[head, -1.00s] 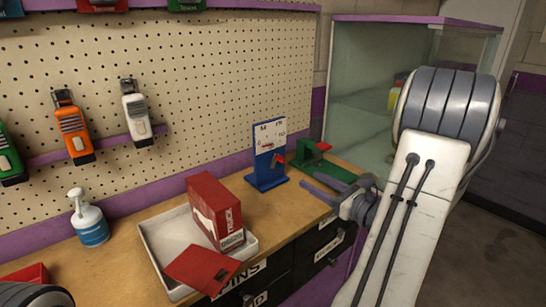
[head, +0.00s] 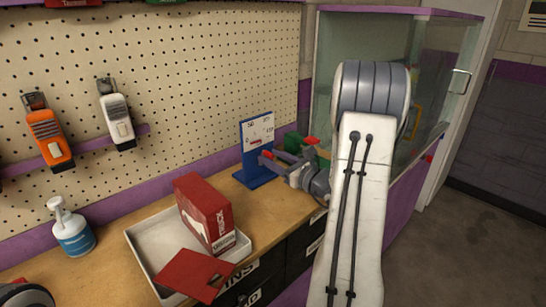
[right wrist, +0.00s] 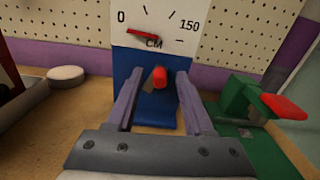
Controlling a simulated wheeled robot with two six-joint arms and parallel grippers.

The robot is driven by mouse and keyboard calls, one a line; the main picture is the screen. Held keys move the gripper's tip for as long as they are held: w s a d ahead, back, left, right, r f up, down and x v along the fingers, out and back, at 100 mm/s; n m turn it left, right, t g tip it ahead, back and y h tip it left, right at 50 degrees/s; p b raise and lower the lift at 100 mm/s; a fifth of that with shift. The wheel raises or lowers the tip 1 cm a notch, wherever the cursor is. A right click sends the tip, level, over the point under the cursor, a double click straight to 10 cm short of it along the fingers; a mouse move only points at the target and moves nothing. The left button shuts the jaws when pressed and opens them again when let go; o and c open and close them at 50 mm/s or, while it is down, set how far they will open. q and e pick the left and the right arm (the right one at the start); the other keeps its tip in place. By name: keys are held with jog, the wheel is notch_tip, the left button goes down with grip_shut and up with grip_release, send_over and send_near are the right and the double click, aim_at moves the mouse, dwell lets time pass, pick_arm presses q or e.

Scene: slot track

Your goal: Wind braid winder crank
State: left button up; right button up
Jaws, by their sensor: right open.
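The braid winder (head: 255,140) is a blue stand with a white dial face at the back of the bench. In the right wrist view its dial (right wrist: 155,22) reads 0 to 150 CM, with the red needle near 0. Its crank has a red knob (right wrist: 159,77) sticking out toward the camera below the dial. My right gripper (head: 265,162) is open in front of the winder. In the right wrist view its two purple-grey fingers (right wrist: 160,88) stand on either side of the red knob, with gaps visible. My left gripper is not in view.
A green device (right wrist: 245,108) with a red lever stands just right of the winder. A white tray (head: 142,240) holds a red box (head: 205,212). A pump bottle (head: 73,232) stands left. A glass cabinet (head: 328,75) is behind my right arm.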

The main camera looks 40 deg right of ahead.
grip_shut()
jog(key=shift+a+f+n+b, duration=0.15)
jog(key=shift+n+b, duration=0.15)
jog(key=shift+b, duration=0.25)
jog(key=n+b, duration=0.1)
jog(key=b, duration=0.1)
jog(key=n+b, duration=0.2)
jog(key=b, duration=0.1)
jog(key=shift+a, duration=0.4)
jog(key=shift+a+r+n+b, duration=0.15)
jog(key=shift+r+n+b, duration=0.05)
jog(key=shift+n+b, duration=0.45)
grip_release()
jog(key=shift+r, duration=0.1)
